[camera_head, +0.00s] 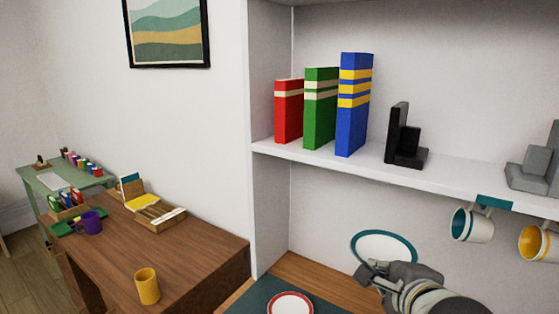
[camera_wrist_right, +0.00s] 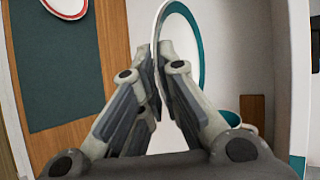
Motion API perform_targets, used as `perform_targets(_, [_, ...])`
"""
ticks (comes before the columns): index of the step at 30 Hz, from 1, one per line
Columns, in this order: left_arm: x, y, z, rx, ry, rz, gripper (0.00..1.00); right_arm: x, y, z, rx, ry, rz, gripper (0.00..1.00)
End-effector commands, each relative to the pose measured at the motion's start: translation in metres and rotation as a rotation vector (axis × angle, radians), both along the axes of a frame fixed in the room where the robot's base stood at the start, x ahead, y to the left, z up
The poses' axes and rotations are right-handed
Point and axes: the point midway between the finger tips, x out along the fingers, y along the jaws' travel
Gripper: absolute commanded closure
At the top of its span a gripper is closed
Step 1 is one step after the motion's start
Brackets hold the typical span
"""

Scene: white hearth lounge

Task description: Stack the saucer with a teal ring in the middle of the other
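The saucer with a teal ring (camera_head: 384,246) is off the surface, tilted up with its white face towards the head camera. My right gripper (camera_head: 370,273) is shut on its near lower rim. In the right wrist view the teal-ringed saucer (camera_wrist_right: 199,45) shows nearly edge-on, its rim between the fingertips of my right gripper (camera_wrist_right: 161,70). The other saucer, white with a red ring (camera_head: 290,297), lies flat on a dark teal mat (camera_head: 252,299), left of and below the held one. Its near part is cut off by the frame. My left gripper is out of view.
A white shelf (camera_head: 450,174) above bears red, green and blue books (camera_head: 355,105) and dark bookends (camera_head: 404,140). Mugs (camera_head: 473,224) hang under it at right, close to my right arm. A yellow mug (camera_head: 147,286) stands on the brown table at left.

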Motion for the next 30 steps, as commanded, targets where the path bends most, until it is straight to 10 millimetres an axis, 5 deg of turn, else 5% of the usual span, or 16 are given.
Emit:
perform_targets(5, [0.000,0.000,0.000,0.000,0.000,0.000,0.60,0.000,-0.002,-0.004,0.002,0.003,0.022,1.00])
perform_targets(14, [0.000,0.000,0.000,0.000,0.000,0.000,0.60,-0.010,0.003,-0.057,0.005,0.007,0.271,1.00])
perform_targets(30, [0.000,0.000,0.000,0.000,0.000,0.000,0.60,-0.068,0.005,-0.118,0.003,0.003,0.779,1.00])
